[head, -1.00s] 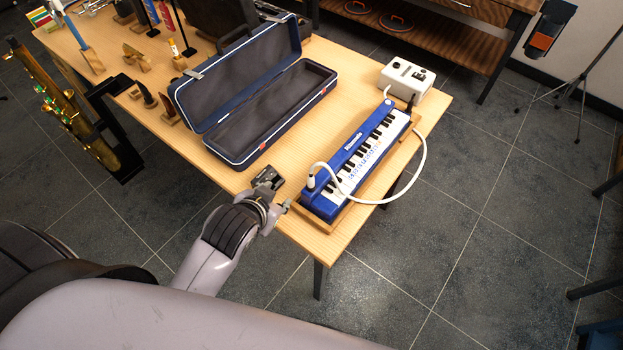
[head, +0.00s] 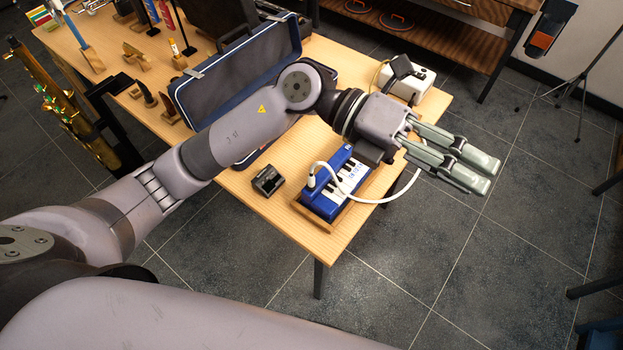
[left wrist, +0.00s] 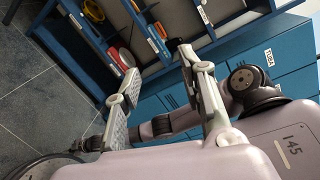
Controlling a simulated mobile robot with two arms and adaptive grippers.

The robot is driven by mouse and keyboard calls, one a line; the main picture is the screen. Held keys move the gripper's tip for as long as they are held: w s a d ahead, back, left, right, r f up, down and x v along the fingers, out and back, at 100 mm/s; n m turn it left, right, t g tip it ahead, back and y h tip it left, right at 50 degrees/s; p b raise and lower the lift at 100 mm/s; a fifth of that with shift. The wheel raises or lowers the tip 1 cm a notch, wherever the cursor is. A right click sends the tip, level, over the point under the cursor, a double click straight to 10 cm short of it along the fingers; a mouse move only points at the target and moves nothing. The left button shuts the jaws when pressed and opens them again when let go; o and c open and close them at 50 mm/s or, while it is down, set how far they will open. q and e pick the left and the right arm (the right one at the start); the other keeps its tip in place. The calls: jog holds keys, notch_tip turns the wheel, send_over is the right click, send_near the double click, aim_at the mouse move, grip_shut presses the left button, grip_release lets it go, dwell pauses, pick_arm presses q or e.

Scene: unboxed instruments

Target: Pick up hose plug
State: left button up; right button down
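The blue keyboard (head: 322,205) lies in a wooden holder at the table's front right corner, partly hidden by my left arm. A white hose (head: 352,198) arcs from it past the table edge. The hose's white plug (head: 311,181) stands upright at the keyboard's left end and looks seated in it. My left gripper (head: 487,172) is above and to the right of the keyboard, beyond the table edge, clear of hose and plug. In the left wrist view its fingers (left wrist: 159,60) are apart with nothing between them.
A small black item (head: 267,180) lies left of the keyboard. An open blue case (head: 215,88) is behind my arm, and a white box (head: 421,84) is at the table's right rear. The left wrist view shows blue cabinets (left wrist: 265,65).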

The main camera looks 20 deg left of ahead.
pick_arm(q)
jog(key=w+a+f+m+y, duration=0.2)
jog(key=a+f+y, duration=0.4)
jog(key=f+y, duration=0.15)
jog(key=n+t+y, duration=0.2)
jog(key=t+y, duration=0.2)
jog(key=y, duration=0.5)
send_over(311, 176)
notch_tip(311, 176, down, 3)
jog(key=f+p, duration=0.1)
jog(key=f, duration=0.2)
jog(key=f+p, duration=0.1)
jog(key=f, duration=0.3)
jog(key=f+p, duration=0.1)
jog(key=f, duration=0.3)
jog(key=shift+s+d+f, duration=0.25)
jog(key=f, duration=0.1)
jog(key=f+p, duration=0.1)
jog(key=f, duration=0.1)
jog(key=f+p, duration=0.1)
jog(key=f, duration=0.1)
jog(key=shift+w+a, duration=0.25)
jog(key=shift+w, duration=0.05)
jog(key=shift+f, duration=0.2)
jog(key=shift+c, duration=0.3)
grip_shut()
